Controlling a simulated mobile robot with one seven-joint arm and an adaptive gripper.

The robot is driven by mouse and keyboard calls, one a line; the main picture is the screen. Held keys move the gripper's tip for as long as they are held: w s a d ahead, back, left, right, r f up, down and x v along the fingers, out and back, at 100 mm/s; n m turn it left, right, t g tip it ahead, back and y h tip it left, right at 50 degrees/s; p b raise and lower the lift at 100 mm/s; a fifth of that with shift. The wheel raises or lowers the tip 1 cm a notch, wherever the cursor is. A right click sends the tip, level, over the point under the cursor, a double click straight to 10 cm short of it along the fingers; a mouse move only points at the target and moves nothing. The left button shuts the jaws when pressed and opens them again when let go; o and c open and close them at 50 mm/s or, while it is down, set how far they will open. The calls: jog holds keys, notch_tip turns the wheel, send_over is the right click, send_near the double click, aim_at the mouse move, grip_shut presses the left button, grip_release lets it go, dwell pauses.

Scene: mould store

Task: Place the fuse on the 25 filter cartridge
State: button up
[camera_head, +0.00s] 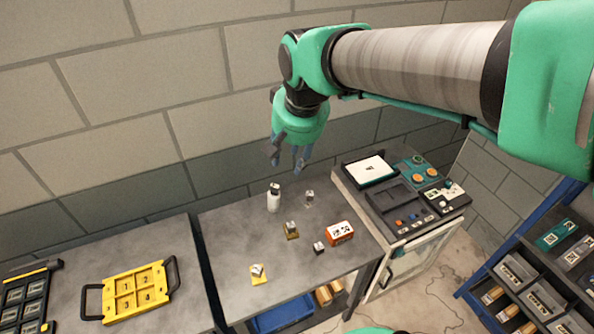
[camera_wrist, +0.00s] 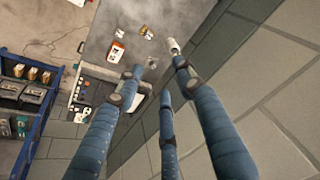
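An orange box with a white printed label (camera_head: 340,232), possibly the 25 filter cartridge, stands at the table's right side. It also shows in the wrist view (camera_wrist: 115,52). Its print is too small to read surely. I cannot tell which small item is the fuse; a small clear-and-grey piece (camera_head: 309,198) stands behind the box. My gripper (camera_head: 288,165) hangs above the table's back edge, near the wall, apart from all items. In the wrist view its blue fingers (camera_wrist: 154,78) are spread with nothing between them.
A control console (camera_head: 380,215) adjoins at right. A yellow numbered tray (camera_head: 110,298) lies left.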

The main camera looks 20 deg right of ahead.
jog(key=s+n+t, duration=0.1)
jog(key=s+n, duration=0.1)
jog(key=s, duration=1.3)
jog(key=shift+s+a+r+n+t, duration=0.2)
jog(key=shift+s+a+n+t, duration=0.05)
jog(key=shift+a+n+t, duration=0.15)
notch_tip(320, 180, down, 9)
jog(key=b, duration=0.9)
